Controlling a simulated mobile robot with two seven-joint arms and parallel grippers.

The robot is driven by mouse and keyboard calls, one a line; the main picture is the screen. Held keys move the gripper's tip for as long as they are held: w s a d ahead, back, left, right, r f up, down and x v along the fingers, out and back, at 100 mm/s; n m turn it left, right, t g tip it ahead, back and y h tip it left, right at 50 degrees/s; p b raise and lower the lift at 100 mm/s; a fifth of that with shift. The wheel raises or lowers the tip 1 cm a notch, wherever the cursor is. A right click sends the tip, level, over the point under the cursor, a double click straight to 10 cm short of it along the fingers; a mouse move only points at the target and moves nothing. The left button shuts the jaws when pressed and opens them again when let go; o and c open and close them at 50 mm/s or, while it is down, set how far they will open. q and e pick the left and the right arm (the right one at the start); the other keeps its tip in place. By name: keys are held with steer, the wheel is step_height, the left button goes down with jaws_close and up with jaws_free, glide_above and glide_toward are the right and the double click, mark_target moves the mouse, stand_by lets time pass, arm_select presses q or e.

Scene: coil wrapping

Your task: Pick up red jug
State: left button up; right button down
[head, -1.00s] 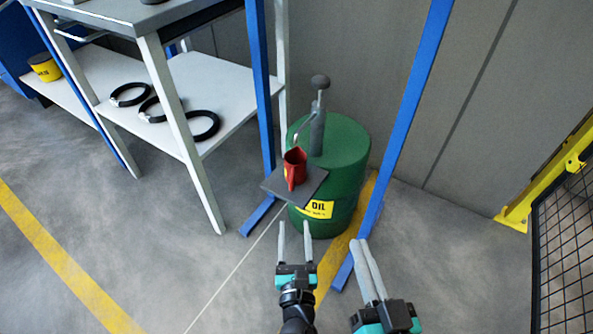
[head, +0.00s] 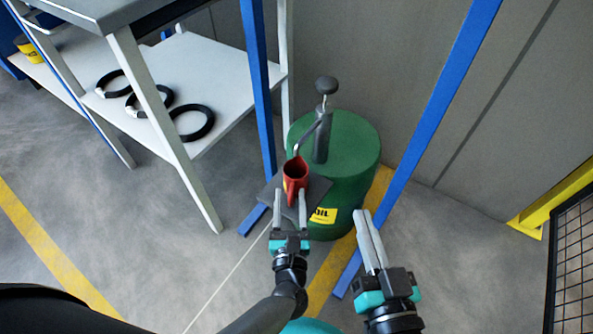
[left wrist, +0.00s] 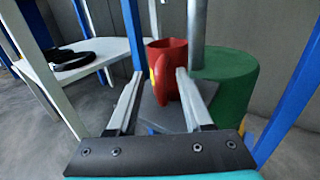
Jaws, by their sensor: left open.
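The red jug (head: 295,172) stands upright on a small dark square plate (head: 318,188) in front of the green oil drum. In the left wrist view the jug (left wrist: 168,66) is just beyond the fingertips, a little right of the middle between them, with its handle facing me. My left gripper (head: 289,195) is open, its fingers reaching over the near edge of the plate toward the jug. I cannot tell whether the right finger touches the jug. My right gripper (head: 369,230) is to the right of the drum, its fingers close together, with nothing seen between them.
The green oil drum (head: 352,160) with a hand pump (head: 322,135) stands behind the plate. A blue post (head: 420,130) rises to its right, another blue post (head: 258,90) to its left. A white shelf (head: 200,75) with black rings is at left.

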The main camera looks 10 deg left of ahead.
arm_select(q)
steer(key=shift+w, duration=0.2)
steer(key=shift+s, duration=0.1)
jaws_close()
stand_by(1.2)
